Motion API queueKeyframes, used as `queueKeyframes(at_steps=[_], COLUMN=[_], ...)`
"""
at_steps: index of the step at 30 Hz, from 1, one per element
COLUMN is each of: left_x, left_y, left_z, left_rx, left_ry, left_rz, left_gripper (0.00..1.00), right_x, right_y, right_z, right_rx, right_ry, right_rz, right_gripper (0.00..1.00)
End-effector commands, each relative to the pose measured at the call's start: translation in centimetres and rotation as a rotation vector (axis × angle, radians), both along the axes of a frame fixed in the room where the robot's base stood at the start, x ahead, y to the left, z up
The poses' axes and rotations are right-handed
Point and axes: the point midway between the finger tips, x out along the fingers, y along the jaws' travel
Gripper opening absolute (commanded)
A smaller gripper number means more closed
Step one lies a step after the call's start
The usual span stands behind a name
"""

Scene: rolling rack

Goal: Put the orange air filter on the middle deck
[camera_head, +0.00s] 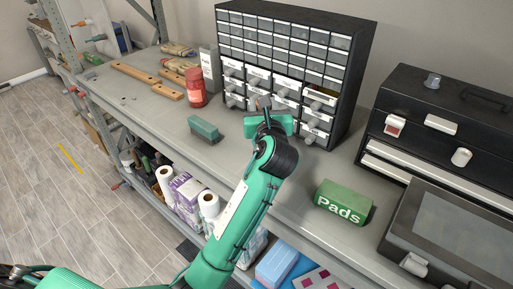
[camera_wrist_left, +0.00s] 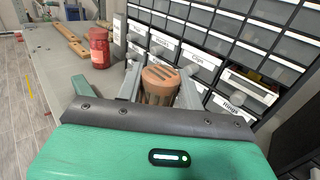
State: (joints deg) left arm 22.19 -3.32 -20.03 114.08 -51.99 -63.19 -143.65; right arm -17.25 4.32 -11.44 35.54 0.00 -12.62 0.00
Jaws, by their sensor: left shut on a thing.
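The orange air filter (camera_wrist_left: 160,84), a short ribbed orange-brown cylinder with slots in its top, sits between the fingers of my left gripper (camera_wrist_left: 158,88) in the left wrist view. The gripper is shut on it. In the head view my left gripper (camera_head: 264,103) is over the workbench, in front of the drawer cabinet; its wrist hides the filter there. I cannot make out a middle deck of a rolling rack in these views. My right gripper is not in view.
The grey workbench (camera_head: 165,118) bears a drawer cabinet (camera_head: 290,60), a red jar (camera_head: 196,88), a teal block (camera_head: 203,129), wooden bars (camera_head: 133,73), a green Pads box (camera_head: 342,202) and a black toolbox (camera_head: 430,115). Paper rolls and boxes fill a lower shelf. Floor (camera_head: 45,155) at left is clear.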

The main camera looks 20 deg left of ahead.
Motion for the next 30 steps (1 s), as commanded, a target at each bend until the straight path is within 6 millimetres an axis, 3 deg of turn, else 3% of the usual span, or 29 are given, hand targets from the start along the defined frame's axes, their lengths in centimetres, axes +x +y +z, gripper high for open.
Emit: queueKeyframes(at_steps=[3,10,24,30], left_x=[-0.1,-0.1,0.0,0.0], left_y=[0.0,0.0,0.0,0.0], left_z=[-3.5,-9.1,-14.8,-15.5], left_rx=[0.002,0.002,0.002,0.000], left_ry=[0.008,0.006,0.003,-0.001], left_rz=[0.000,0.000,-0.001,-0.001], left_gripper=[0.14,0.14,0.14,0.14], right_x=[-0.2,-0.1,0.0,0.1], right_y=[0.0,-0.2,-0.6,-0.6], right_z=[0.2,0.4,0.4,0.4], right_rx=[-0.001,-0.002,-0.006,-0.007], right_ry=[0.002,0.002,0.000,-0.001], right_rz=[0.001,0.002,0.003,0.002], right_gripper=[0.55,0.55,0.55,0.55])
